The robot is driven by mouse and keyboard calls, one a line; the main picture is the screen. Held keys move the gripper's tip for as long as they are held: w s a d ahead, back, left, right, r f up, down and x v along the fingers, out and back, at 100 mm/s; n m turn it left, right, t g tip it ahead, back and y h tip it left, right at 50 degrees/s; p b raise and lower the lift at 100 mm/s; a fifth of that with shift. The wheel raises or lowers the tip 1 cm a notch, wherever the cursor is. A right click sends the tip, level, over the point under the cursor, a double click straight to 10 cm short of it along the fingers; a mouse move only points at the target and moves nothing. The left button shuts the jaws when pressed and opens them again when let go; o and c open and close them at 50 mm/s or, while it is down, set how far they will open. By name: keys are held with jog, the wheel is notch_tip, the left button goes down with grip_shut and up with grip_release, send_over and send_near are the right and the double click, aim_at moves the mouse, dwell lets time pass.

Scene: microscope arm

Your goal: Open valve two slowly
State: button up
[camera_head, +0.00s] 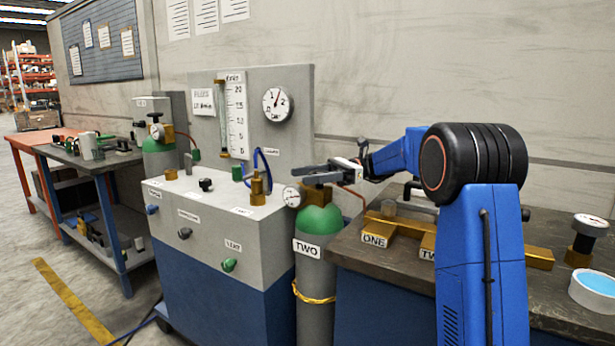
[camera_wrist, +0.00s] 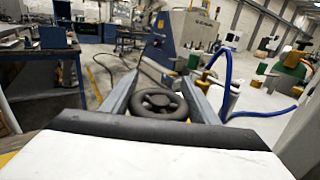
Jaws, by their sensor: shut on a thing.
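The gas cylinder labelled TWO (camera_head: 313,270) stands upright between the grey cabinet and the right-hand bench. It has a green shoulder and a yellow strap. Its valve (camera_head: 317,193) sits on top, below my gripper (camera_head: 311,173) in the head view. In the wrist view, the valve's dark round handwheel (camera_wrist: 160,104) lies between the two fingers of my gripper (camera_wrist: 159,98), which is shut on it. A small pressure gauge (camera_head: 292,197) sits left of the valve. The handwheel is mostly hidden by my gripper in the head view.
The grey cabinet (camera_head: 215,215) with knobs stands left of the cylinder, a flow panel with a round dial (camera_head: 277,104) behind it. The bench (camera_head: 375,262) on the right holds brass blocks labelled ONE (camera_head: 375,240) and TWO. Another green-topped cylinder (camera_head: 158,160) stands farther left.

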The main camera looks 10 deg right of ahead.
jog(key=o, duration=1.1)
notch_tip(320, 180, up, 10)
